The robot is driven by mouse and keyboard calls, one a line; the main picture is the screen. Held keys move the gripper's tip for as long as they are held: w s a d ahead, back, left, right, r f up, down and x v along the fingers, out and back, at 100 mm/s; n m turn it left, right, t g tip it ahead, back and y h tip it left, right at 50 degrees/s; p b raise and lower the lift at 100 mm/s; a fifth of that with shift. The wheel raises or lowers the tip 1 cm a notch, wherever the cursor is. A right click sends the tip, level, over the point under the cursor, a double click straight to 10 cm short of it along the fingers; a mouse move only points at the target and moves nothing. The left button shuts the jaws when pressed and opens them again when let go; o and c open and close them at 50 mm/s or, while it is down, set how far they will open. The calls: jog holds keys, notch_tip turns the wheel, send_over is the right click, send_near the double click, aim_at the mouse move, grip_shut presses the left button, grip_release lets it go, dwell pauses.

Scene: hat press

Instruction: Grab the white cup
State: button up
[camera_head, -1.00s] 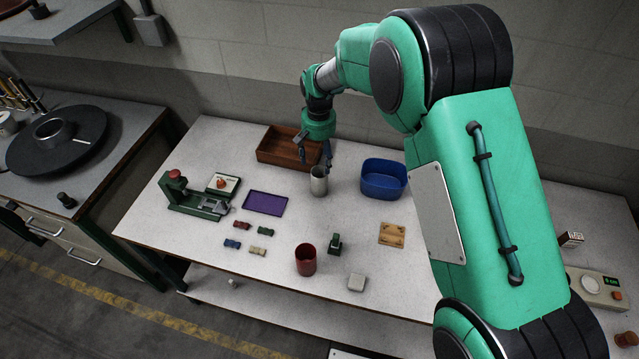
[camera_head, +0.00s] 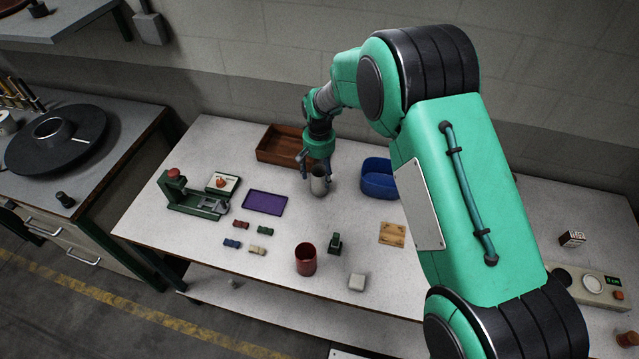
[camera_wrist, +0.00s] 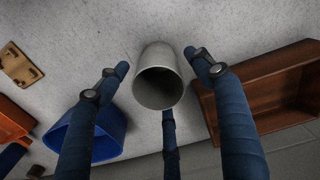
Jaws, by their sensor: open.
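The white cup (camera_head: 319,184), a pale grey-white cylinder, stands upright on the table, and its open mouth shows in the wrist view (camera_wrist: 157,58). My gripper (camera_head: 317,164) is just above and around the cup's top, pointing down. In the wrist view its dark blue fingers (camera_wrist: 160,82) are spread, one on each side of the cup and a third below it in the picture. Gaps show between the side fingers and the cup. Whether the third finger touches it I cannot tell.
A blue bin (camera_head: 379,185) is close on the right. A wooden tray (camera_head: 272,160) lies behind to the left, a purple tray (camera_head: 265,203) to the left. A red cup (camera_head: 305,262) and small dark green object (camera_head: 335,243) stand in front. The table just before the cup is clear.

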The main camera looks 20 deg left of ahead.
aim_at(320, 183)
jog(key=shift+f, duration=0.25)
jog(key=shift+f, duration=0.15)
jog(key=shift+d+f+b, duration=0.1)
jog(key=shift+f+b, duration=0.25)
jog(key=shift+f, duration=2.1)
jog(key=shift+s, duration=0.1)
jog(key=c, duration=1.3)
jog(key=shift+r, duration=0.15)
